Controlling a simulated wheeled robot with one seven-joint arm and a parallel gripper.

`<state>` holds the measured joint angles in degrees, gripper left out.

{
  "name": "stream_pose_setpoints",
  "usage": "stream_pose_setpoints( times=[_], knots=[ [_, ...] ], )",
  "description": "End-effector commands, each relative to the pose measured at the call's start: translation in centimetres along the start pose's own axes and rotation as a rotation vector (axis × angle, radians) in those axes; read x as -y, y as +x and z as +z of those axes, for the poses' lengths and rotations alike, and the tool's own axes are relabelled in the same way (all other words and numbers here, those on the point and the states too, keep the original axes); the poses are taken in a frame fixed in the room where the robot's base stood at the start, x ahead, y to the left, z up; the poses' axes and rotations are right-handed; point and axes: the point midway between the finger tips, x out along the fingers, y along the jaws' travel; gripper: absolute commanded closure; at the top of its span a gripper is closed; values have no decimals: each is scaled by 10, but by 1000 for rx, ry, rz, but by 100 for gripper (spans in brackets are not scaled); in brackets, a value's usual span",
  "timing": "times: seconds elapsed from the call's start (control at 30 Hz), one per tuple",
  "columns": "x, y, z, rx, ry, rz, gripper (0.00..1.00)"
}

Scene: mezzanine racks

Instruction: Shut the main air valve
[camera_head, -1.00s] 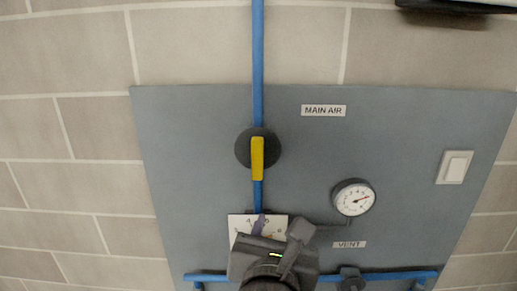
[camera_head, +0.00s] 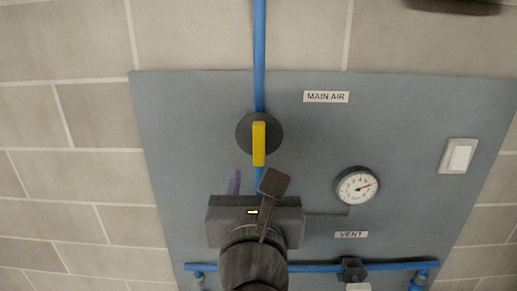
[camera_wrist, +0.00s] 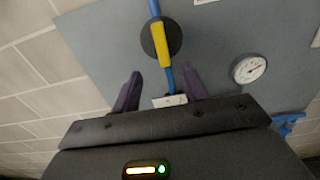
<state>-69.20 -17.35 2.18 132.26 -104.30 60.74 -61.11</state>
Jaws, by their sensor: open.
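The main air valve has a yellow lever handle (camera_head: 259,144) on a round dark body, set on a vertical blue pipe (camera_head: 259,50). The lever lies in line with the pipe, pointing down in the head view. The MAIN AIR label (camera_head: 326,97) is up and to its right. In the wrist view the yellow lever (camera_wrist: 160,42) is ahead of my gripper (camera_wrist: 160,85), whose two purple fingers are apart and empty. In the head view my gripper is just below the valve, and its body hides the lower pipe and most of the fingers.
A grey panel (camera_head: 190,120) on a block wall carries the valve. A pressure gauge (camera_head: 357,186), a white switch (camera_head: 458,155) and a VENT label (camera_head: 351,234) are to the right. A lower blue pipe (camera_head: 320,267) with a dark fitting runs along the bottom.

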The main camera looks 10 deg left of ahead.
Motion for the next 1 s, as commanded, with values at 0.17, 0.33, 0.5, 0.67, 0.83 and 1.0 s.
stream_pose_setpoints(
  times=[0.17,0.33,0.5,0.67,0.83,1.0],
  knots=[
    [0,21,2,-1,-3,-2,56],
    [0,48,3,-1,-3,-3,56],
    [0,78,3,0,-3,-1,56],
    [0,106,3,1,-4,-3,56],
    [0,134,3,0,-3,-1,56],
    [0,148,2,1,-2,0,56]
  ],
)
